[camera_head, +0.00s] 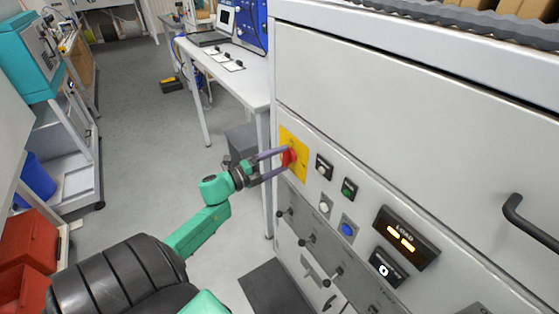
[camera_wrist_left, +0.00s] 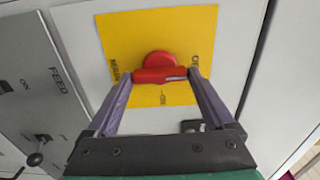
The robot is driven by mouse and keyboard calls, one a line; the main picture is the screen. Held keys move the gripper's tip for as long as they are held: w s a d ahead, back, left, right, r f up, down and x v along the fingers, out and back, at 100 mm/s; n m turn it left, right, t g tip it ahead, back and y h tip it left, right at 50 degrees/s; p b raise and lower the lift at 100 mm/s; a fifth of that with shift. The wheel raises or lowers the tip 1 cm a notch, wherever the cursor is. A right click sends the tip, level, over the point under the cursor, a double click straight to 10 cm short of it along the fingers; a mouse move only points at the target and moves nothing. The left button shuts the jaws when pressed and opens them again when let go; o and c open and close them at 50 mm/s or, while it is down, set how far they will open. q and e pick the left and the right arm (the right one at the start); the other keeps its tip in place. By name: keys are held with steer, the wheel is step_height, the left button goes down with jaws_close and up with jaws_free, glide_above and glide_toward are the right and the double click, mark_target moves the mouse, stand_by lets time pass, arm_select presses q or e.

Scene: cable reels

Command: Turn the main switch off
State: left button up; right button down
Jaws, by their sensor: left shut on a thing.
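The main switch is a red rotary knob (camera_head: 289,157) on a yellow plate (camera_head: 301,146) at the left end of the machine's front panel. In the left wrist view the red knob (camera_wrist_left: 158,66) sits on the yellow plate (camera_wrist_left: 180,28), its handle bar lying roughly across the picture. My left gripper (camera_head: 286,158) is shut on this handle, with one purple finger at each end of the bar; it also shows in the left wrist view (camera_wrist_left: 160,76). Part of the lettering on the plate is hidden by the fingers. My right gripper is in neither view.
Push buttons, including a blue one (camera_head: 347,229), and a lit LOAD display (camera_head: 405,240) are right of the switch. Small levers (camera_head: 308,241) stick out below. A black handle (camera_head: 527,222) protrudes at right. A white table (camera_head: 240,78) stands behind; open floor lies left.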

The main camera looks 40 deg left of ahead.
arm_select(q)
steer(key=shift+a+r, duration=0.1)
steer(key=shift+r, duration=0.05)
steer(key=o, duration=1.1)
steer(key=b+v, duration=0.3)
steer(key=v, duration=1.1)
steer(key=shift+s, duration=0.25)
steer(key=shift+a, duration=0.1)
